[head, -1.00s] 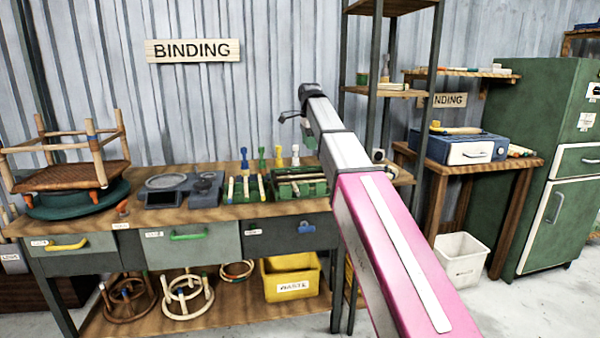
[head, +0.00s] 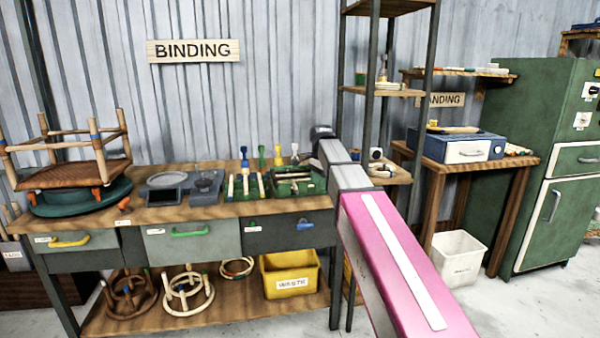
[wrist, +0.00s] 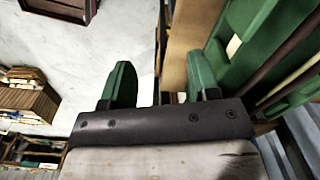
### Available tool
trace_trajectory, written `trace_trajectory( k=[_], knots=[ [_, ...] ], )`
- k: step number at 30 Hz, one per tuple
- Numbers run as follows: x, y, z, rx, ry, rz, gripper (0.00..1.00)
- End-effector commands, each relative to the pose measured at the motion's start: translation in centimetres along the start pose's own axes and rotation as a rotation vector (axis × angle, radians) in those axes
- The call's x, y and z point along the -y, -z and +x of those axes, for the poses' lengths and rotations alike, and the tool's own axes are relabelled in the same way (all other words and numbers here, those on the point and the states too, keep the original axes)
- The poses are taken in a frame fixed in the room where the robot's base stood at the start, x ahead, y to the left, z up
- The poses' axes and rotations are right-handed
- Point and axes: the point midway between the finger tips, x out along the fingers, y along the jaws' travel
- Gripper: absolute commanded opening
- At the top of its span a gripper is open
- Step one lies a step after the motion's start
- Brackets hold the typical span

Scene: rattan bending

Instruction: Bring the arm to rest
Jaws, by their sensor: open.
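My arm (head: 385,240), with a pink link and a grey forearm, reaches up from the lower right in the head view. Its far end is beside the right end of the workbench (head: 150,213). My gripper is not visible in the head view; the arm hides it. In the wrist view my gripper (wrist: 160,80) shows two green fingers spread apart with nothing between them. A green rack (wrist: 285,50) with dark and light rods appears close to the right finger in the wrist view.
The bench holds a rattan stool frame (head: 75,165), grey trays and a green tool rack (head: 297,184). A tall shelf post (head: 370,100) stands just behind the arm. A blue box (head: 462,147) sits on a side table at right. Floor is open at lower right.

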Motion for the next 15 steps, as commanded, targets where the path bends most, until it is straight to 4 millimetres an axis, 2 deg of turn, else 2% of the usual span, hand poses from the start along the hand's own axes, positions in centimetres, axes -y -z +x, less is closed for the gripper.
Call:
trace_trajectory(
  k=[1,3,8,15],
  knots=[
    [-1.5,0.0,2.4,0.002,-0.004,-0.041,0.55],
    [-3.0,0.2,5.3,0.002,-0.004,-0.114,0.55],
    [-6.6,0.6,11.5,0.002,-0.003,-0.279,0.55],
    [-12.7,0.4,19.9,0.002,-0.002,-0.528,0.55]
  ],
)
